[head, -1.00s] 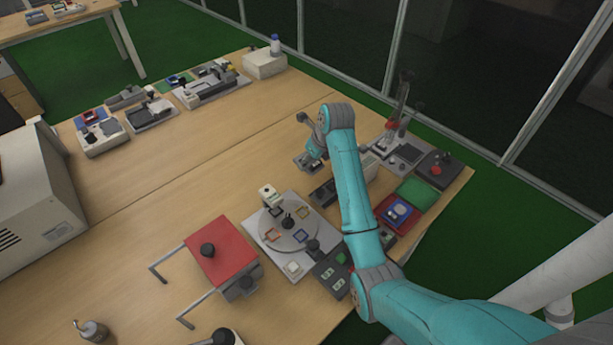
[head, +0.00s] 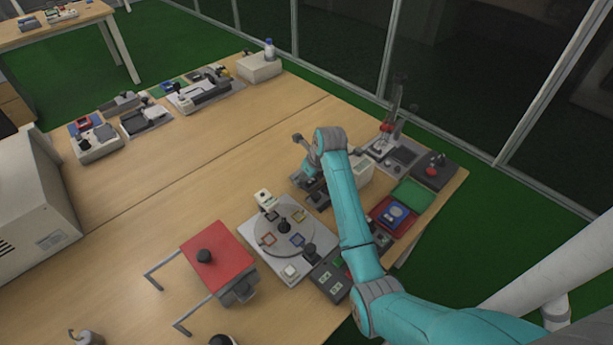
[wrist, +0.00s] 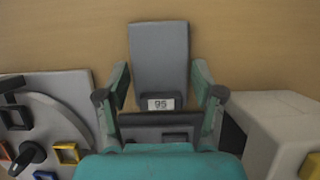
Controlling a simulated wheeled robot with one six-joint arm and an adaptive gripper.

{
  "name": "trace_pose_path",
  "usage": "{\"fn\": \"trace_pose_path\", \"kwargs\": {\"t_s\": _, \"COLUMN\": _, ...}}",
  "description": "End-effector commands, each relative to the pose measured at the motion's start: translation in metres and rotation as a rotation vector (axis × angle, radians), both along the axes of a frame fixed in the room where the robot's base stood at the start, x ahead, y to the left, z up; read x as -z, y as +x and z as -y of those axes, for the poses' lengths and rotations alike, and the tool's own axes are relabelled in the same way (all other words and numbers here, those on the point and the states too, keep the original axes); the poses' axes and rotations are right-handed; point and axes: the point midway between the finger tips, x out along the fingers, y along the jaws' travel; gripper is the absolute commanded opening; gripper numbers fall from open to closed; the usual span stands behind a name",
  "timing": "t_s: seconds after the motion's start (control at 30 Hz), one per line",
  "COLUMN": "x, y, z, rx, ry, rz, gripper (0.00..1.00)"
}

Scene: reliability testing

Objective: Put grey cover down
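The grey cover (wrist: 160,60) stands up from a dark device (wrist: 160,128) in the middle of the wrist view. It is a flat grey panel with a white label reading about "95" near its lower edge. My gripper (wrist: 161,85) is open, with one teal finger on each side of the cover. The fingers look close to its side edges; I cannot tell whether they touch. My own wrist hides the near part of the device. In the head view my arm partly covers this spot, and the cover is not clear there.
A grey plate with a round turntable (head: 262,241) is left of the device. A white box (head: 362,170) is close on its right. A red-topped stand (head: 222,262) is at the front left.

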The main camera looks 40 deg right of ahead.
Motion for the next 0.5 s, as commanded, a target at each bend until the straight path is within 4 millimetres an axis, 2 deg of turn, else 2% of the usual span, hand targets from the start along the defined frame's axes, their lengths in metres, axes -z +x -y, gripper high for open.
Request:
{"fn": "trace_pose_path", "kwargs": {"t_s": 0.37, "x": -0.0012, "y": 0.0002, "z": 0.0001, "rx": 0.0, "ry": 0.0, "rz": 0.001, "gripper": 0.87}}
{"fn": "trace_pose_path", "kwargs": {"t_s": 0.5, "x": -0.0099, "y": -0.0019, "z": 0.0005, "rx": 0.001, "ry": -0.002, "rz": 0.003, "gripper": 0.87}}
